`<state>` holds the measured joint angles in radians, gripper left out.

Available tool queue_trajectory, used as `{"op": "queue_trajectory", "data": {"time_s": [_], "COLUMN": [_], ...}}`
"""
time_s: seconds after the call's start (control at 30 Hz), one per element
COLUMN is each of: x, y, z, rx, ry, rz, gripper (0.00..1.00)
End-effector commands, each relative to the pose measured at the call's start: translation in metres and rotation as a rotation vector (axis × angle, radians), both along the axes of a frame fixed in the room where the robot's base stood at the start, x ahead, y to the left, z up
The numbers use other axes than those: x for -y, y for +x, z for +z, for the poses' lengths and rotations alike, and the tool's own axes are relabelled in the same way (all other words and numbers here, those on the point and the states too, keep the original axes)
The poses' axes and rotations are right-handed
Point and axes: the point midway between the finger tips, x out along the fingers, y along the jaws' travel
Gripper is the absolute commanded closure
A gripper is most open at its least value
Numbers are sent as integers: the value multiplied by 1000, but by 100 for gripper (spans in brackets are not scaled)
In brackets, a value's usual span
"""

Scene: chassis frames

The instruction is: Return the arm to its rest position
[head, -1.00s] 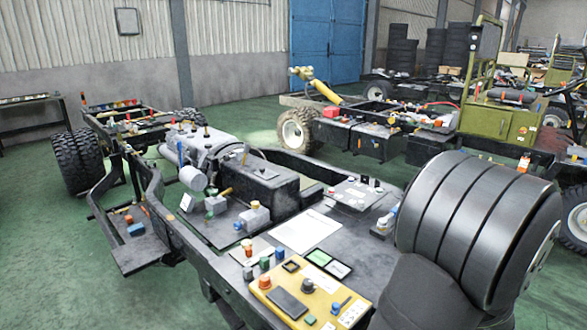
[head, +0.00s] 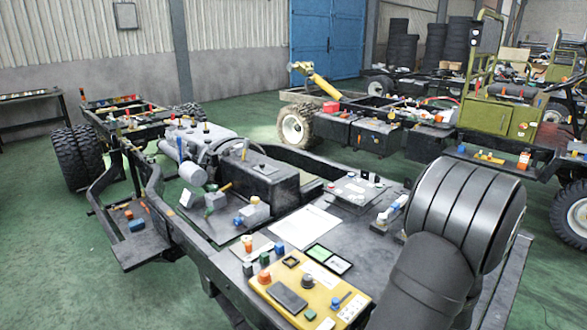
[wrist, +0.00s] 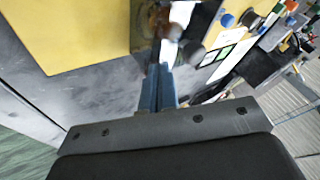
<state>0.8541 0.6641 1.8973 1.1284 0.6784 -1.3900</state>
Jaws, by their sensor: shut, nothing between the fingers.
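My arm's dark, ribbed link stands at the right of the head view, over the right side of the near chassis frame (head: 372,237). My gripper does not show in the head view. In the wrist view my gripper (wrist: 158,78) shows as narrow blue fingers close together, shut and empty, beyond a grey bracket. The fingers are over a dark grey surface, beside a yellow panel (wrist: 60,35). How far they are above it, I cannot tell; the picture is blurred.
A yellow board (head: 322,308) with knobs and a dark flat piece lies at the near end of the chassis. A white sheet (head: 300,227) and small parts lie behind it. A second chassis with a green cab (head: 490,118) stands behind. Green floor is clear at the left.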

Motion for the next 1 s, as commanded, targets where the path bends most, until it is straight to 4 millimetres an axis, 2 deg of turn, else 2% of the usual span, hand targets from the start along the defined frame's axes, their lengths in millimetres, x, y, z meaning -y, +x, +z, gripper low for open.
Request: {"op": "queue_trajectory", "data": {"time_s": [0.5,0.67,0.73,1.0], "x": [66,94,104,113], "y": [-67,-82,-91,-120], "z": [0,2,9,54], "rx": [-2,1,2,2], "ry": [-1,-1,-4,-4], "rz": [-6,-5,-5,-3], "gripper": [100,100,100,100]}}
